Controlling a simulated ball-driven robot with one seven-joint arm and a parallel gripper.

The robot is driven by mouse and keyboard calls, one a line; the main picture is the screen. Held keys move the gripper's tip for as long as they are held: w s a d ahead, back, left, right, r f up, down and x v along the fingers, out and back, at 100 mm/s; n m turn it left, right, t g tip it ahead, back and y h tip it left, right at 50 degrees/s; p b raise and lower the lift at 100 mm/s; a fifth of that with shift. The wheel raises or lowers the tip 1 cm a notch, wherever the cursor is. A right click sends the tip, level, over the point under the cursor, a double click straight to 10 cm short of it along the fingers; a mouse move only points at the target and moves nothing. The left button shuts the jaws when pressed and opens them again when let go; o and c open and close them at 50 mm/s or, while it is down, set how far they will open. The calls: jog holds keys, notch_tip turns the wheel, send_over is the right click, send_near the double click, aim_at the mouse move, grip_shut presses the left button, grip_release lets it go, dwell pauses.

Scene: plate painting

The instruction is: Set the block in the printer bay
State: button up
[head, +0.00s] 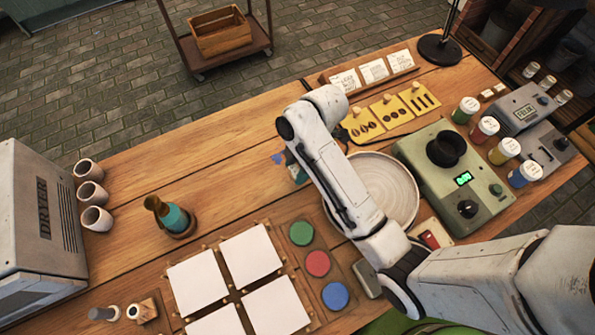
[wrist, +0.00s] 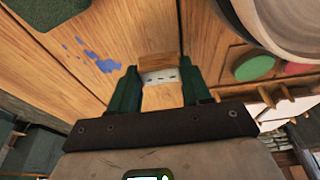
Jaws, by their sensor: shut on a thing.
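A small wooden block (wrist: 160,96) with a pale band and small dark marks across it sits between the green fingers of my gripper (wrist: 160,88) in the wrist view. My gripper is shut on it. Wooden tabletop shows beyond the block. In the head view my white arm hides most of my gripper (head: 297,170), and the block cannot be made out there. A grey machine (head: 524,108) with lettering stands at the far right of the table; I cannot tell whether it is the printer, and no bay is clearly visible.
A round pale plate (head: 402,190) lies beside my arm. The green machine (head: 480,205) with a lit display stands right of it. White sheets (head: 250,255) and coloured discs (head: 300,232) lie in front. The table's left-middle is clear.

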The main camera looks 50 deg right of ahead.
jog(key=shift+s+f, duration=0.1)
jog(key=shift+f, duration=1.15)
jog(key=o, duration=1)
jog(key=shift+f, duration=0.1)
jog(key=shift+p+v, duration=2.75)
jog(key=shift+v, duration=3.4)
jog(key=shift+a, duration=0.1)
